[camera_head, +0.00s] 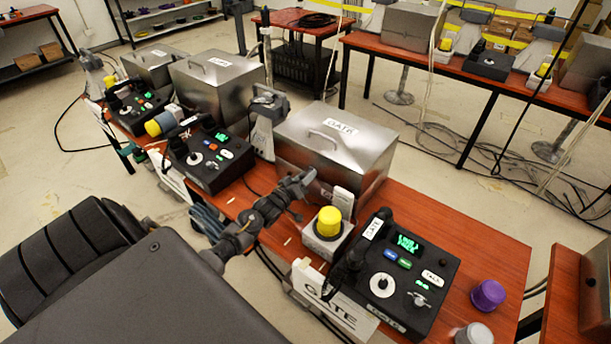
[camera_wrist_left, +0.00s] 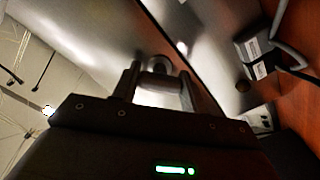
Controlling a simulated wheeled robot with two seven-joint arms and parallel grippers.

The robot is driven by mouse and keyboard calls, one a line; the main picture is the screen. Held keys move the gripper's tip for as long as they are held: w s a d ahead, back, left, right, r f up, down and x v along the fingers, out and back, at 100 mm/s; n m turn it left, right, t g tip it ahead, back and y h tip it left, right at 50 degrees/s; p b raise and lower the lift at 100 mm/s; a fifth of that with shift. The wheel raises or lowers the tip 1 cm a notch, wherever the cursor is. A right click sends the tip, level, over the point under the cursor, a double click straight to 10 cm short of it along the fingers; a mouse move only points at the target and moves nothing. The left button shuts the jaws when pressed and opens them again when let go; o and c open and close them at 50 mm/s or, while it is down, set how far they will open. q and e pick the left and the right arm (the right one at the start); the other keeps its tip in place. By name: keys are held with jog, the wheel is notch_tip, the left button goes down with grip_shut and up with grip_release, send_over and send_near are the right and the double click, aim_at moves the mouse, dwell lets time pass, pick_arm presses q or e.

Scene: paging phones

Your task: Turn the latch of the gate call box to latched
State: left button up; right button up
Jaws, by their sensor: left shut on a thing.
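The gate call box (camera_head: 350,170) is a brushed metal box with a lid handle and a GATE label, standing on the red-brown table. My left gripper (camera_head: 306,180) is at its near side, toward the left. In the left wrist view its two fingers (camera_wrist_left: 158,85) are shut on a small dark rounded piece at the metal face, which looks like the latch (camera_wrist_left: 159,64). The gripper hides the latch in the head view, and I cannot tell which way it is turned. My right gripper is not in view.
A yellow button (camera_head: 329,221) on a pale base and the black GATE phone (camera_head: 412,275) stand close in front of the box. A purple knob-like object (camera_head: 487,295) is at the right. More metal boxes (camera_head: 218,90) and phones line the table to the left.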

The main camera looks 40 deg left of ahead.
pick_arm(q)
jog(key=n+p, duration=0.2)
jog(key=n, duration=0.3)
jog(key=shift+r+n, duration=0.1)
jog(key=shift+n, duration=0.2)
jog(key=n+p, duration=0.1)
jog(key=n, duration=0.3)
jog(key=shift+n+p, duration=0.3)
jog(key=shift+n, duration=0.1)
jog(key=o, duration=1)
jog(key=s, duration=1)
jog(key=shift+s+d+b, duration=0.1)
jog(key=shift+s+b, duration=0.25)
jog(key=shift+s, duration=0.05)
